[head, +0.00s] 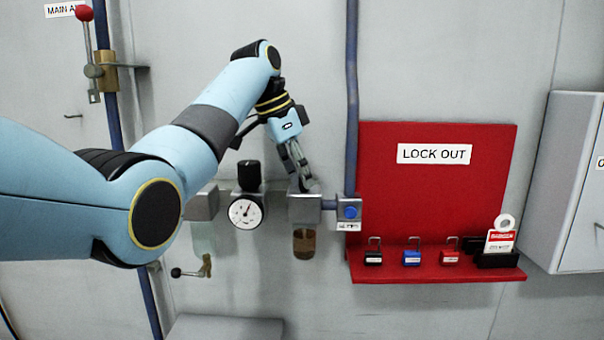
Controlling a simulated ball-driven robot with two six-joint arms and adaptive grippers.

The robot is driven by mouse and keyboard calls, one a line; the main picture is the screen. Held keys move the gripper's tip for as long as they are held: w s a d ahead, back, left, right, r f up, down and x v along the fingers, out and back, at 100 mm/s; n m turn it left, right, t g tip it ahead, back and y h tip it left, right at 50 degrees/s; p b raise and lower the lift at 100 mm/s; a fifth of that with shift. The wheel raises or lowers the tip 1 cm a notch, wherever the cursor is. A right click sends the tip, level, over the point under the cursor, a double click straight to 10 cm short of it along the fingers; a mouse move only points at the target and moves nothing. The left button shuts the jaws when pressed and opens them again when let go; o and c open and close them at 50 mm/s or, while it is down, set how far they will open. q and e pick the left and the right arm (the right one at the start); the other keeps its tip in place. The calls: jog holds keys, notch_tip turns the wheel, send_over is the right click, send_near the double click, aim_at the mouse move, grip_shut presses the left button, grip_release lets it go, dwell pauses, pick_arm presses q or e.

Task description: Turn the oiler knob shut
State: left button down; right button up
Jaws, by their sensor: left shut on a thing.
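The oiler (305,208) is a grey block on the wall line with an amber-brown bowl (304,244) hanging below it. My left gripper (305,182) reaches down to the top of the oiler and is shut on the knob there. The fingers cover the knob, so its turn position cannot be seen. My right gripper is not in the head view.
A pressure gauge (245,212) with a black knob (249,176) sits left of the oiler. A blue button valve (349,212) is to its right. A red lockout board (435,185) carries several padlocks (411,257) and tags. A grey cabinet (570,185) stands far right.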

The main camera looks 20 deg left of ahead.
pick_arm(q)
jog(key=n, duration=0.2)
jog(key=n+t+y, duration=0.1)
jog(key=n, duration=0.2)
jog(key=shift+d+y, duration=0.15)
jog(key=shift+y, duration=0.15)
jog(key=n+y, duration=0.1)
jog(key=n, duration=0.2)
jog(key=n+y, duration=0.1)
jog(key=n, duration=0.2)
jog(key=shift+d+t, duration=0.1)
jog(key=shift+t, duration=0.3)
jog(key=n+y, duration=0.1)
jog(key=n, duration=0.1)
jog(key=n+y, duration=0.1)
jog(key=n, duration=0.2)
jog(key=shift+d+g, duration=0.1)
jog(key=shift+g, duration=0.2)
jog(key=n+g+y, duration=0.1)
jog(key=n, duration=0.3)
jog(key=shift+r, duration=0.1)
jog(key=shift+n+g+y, duration=0.3)
jog(key=shift+n+y, duration=0.1)
jog(key=shift+n, duration=0.6)
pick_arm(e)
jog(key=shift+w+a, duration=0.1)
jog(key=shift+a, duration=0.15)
